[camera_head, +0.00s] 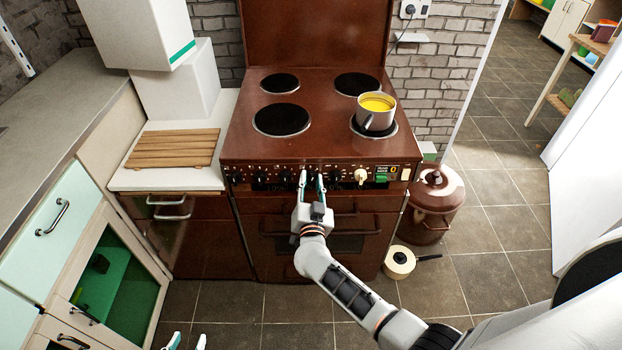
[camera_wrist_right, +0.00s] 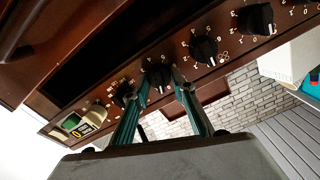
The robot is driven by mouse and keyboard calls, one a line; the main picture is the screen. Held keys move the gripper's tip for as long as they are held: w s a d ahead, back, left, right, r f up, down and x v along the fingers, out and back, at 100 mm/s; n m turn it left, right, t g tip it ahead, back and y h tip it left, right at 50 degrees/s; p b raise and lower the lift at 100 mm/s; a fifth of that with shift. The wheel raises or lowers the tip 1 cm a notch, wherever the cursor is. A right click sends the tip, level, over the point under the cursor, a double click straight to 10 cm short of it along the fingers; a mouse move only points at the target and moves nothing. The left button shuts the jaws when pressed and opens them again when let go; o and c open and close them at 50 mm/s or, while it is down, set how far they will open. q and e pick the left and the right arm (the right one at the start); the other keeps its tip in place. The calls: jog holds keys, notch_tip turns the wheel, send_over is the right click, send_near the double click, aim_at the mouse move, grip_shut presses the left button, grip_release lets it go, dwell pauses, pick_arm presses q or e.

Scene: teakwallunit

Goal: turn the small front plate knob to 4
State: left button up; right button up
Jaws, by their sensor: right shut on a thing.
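The brown stove (camera_head: 300,150) has a front panel with a row of black knobs. My right gripper (camera_head: 312,180) is at the middle of this panel. In the right wrist view, the gripper (camera_wrist_right: 161,82) has one finger on each side of a black knob (camera_wrist_right: 159,76) and is shut on it. White numbers surround the knob; I cannot tell which number its pointer stands at. In the head view my gripper hides this knob. My left gripper (camera_head: 185,342) shows only its two fingertips at the bottom edge, apart and empty.
Another black knob (camera_wrist_right: 204,49) sits close beside the held one. A pot with yellow contents (camera_head: 375,112) stands on the front right plate. A cream pan (camera_head: 399,262) lies on the floor, and a brown lidded bin (camera_head: 435,205) stands right of the stove. A slatted wooden board (camera_head: 175,148) lies on the left counter.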

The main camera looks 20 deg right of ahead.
jog(key=m, duration=0.4)
jog(key=shift+d+m, duration=0.1)
jog(key=shift+m, duration=0.2)
jog(key=m+b, duration=0.1)
jog(key=m, duration=0.2)
jog(key=shift+f+m, duration=0.1)
jog(key=shift+m, duration=0.3)
jog(key=m+b, duration=0.3)
jog(key=m, duration=0.4)
jog(key=m+b, duration=0.3)
jog(key=m, duration=0.5)
jog(key=m+b, duration=0.4)
jog(key=m, duration=0.4)
jog(key=shift+f, duration=0.35)
jog(key=shift+r, duration=0.1)
